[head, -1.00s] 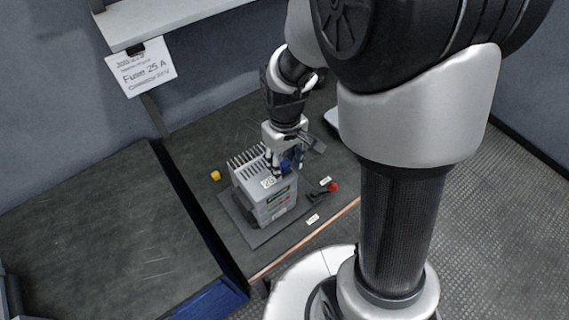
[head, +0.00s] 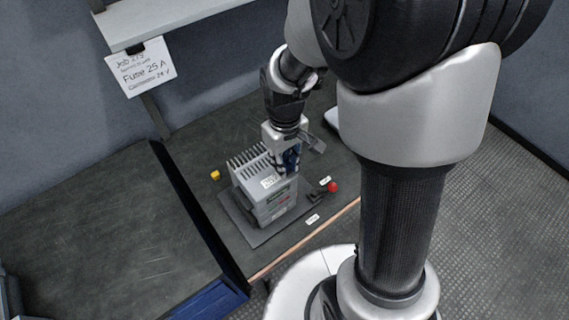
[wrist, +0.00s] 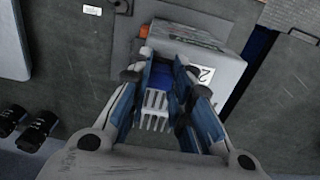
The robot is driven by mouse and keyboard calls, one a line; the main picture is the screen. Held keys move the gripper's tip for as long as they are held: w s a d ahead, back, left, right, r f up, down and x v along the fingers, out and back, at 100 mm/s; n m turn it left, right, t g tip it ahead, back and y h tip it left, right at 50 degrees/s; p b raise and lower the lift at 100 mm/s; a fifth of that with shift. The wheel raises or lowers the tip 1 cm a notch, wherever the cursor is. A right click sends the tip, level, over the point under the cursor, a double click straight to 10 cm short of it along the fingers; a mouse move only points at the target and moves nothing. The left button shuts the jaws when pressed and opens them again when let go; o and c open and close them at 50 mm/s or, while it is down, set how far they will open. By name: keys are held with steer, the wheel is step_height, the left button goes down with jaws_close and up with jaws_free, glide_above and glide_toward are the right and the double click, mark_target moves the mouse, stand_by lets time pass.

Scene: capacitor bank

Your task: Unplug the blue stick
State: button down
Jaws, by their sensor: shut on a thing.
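The capacitor bank (head: 268,205) is a grey box with a row of upright fins and a label, standing on a dark plate. My gripper (head: 284,172) is at the right end of its top, pointing down. In the wrist view my gripper (wrist: 167,62) is shut on the blue stick (wrist: 169,92), which shows between its fingers. The fingers hide most of the stick, and I cannot tell how deep it sits in the bank. The fingers have blue sides too, so the stick is hard to pick out in the head view.
A red knob (head: 333,187) on a dark lever is right of the bank, with small white labels beside it. A small yellow block (head: 215,175) lies left of it. A paper sign (head: 139,70) hangs below the shelf (head: 165,18). The left bench top (head: 110,235) is clear.

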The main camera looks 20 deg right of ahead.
steer(key=shift+r, duration=0.2)
steer(key=shift+r+p, duration=2.55)
steer(key=shift+r, duration=0.3)
steer(key=shift+w, duration=0.1)
